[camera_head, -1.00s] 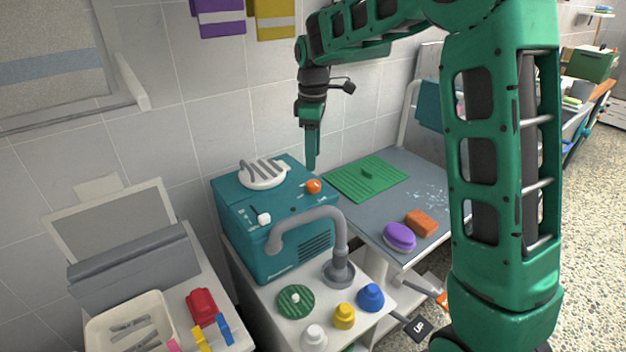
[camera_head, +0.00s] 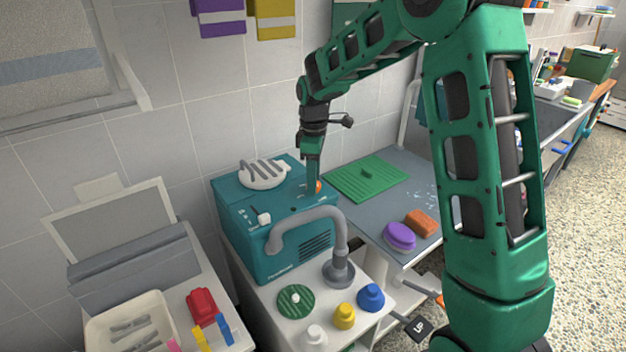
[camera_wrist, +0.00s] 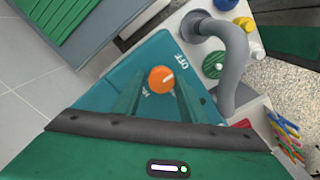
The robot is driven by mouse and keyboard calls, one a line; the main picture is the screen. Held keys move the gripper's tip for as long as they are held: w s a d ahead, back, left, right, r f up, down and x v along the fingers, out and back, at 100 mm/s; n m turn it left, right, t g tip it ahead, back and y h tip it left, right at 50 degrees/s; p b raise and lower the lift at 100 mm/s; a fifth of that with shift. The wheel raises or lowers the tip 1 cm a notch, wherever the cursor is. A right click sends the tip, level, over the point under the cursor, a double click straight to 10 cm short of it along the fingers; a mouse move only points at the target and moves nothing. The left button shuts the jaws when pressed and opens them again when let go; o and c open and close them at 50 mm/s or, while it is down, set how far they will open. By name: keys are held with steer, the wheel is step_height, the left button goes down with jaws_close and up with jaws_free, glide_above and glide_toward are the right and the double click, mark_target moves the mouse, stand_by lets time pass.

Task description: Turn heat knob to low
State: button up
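The orange knob (camera_head: 319,186) sits on top of the teal dryer box (camera_head: 240,213) and is partly hidden behind my gripper (camera_head: 313,188) in the head view. In the wrist view the orange knob (camera_wrist: 160,79) shows a pale pointer line. My gripper (camera_wrist: 161,88) is open there, with one finger on each side of the knob. I cannot tell whether the fingers touch it. "OFF" is printed on the box beside the knob, and another label nearer the fingers is too small to read surely.
A grey hose (camera_head: 336,218) arches in front of the box. A green mat (camera_head: 365,180) lies on the grey table to the right.

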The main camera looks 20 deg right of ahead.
steer(key=c, duration=0.6)
steer(key=shift+o, duration=0.2)
steer(key=shift+d+r+m, duration=0.1)
steer(key=shift+m, duration=0.2)
steer(key=m, duration=0.2)
steer(key=shift+w+m, duration=0.1)
steer(key=shift+m, duration=0.2)
steer(key=m, duration=0.4)
steer(key=shift+m, duration=0.3)
steer(key=m, duration=0.5)
steer(key=shift+m, duration=2.5)
